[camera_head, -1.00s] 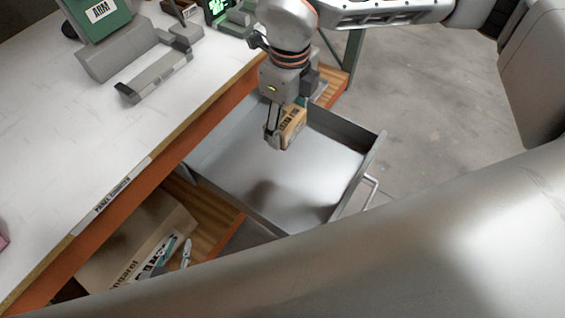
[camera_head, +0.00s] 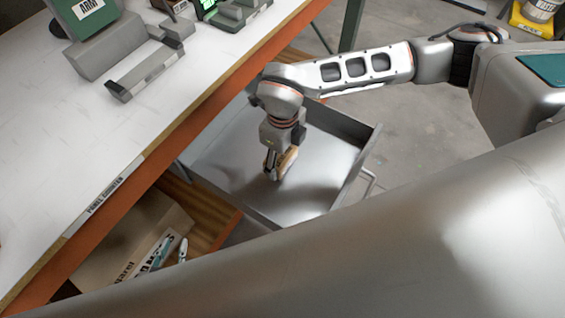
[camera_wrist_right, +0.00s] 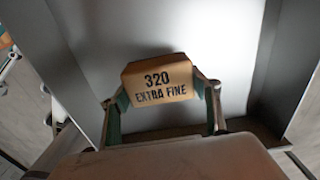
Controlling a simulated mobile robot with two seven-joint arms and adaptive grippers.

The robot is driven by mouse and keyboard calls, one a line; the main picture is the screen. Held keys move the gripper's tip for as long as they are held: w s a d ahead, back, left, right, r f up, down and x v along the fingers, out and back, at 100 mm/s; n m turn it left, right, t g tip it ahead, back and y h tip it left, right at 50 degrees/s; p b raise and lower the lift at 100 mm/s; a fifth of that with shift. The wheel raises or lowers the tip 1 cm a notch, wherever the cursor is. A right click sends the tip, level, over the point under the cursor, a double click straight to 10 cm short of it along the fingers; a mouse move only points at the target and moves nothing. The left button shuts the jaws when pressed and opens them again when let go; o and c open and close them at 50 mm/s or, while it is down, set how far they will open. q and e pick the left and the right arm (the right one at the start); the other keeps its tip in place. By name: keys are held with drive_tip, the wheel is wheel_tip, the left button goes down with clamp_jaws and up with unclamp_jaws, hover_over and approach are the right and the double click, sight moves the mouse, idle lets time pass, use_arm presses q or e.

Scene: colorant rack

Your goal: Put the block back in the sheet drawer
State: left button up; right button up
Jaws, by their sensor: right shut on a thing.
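The block (camera_head: 288,158) is a small tan block; in the right wrist view it reads "320 EXTRA FINE" (camera_wrist_right: 158,79). My right gripper (camera_head: 275,168) is shut on it, with one finger on each side in the right wrist view. The sheet drawer (camera_head: 225,163) is a wide grey metal tray, pulled out from under the bench. It holds nothing else that I can see. The block is inside the drawer's outline, low over its floor; I cannot tell whether it touches. My left gripper is not in view.
The white bench top (camera_head: 75,140) with an orange front edge runs along the left. An open cardboard box (camera_head: 115,255) with tools stands at lower left, beside the drawer. Grey holders (camera_head: 150,70) sit on the bench. Clear floor (camera_head: 420,130) lies to the right of the drawer.

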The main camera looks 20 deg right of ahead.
sight(283, 164)
wheel_tip(283, 164, down, 3)
drive_tip(key=shift+s+r, duration=0.1)
drive_tip(key=shift+f, duration=0.2)
drive_tip(key=shift+f, duration=0.1)
drive_tip(key=o, duration=1.1)
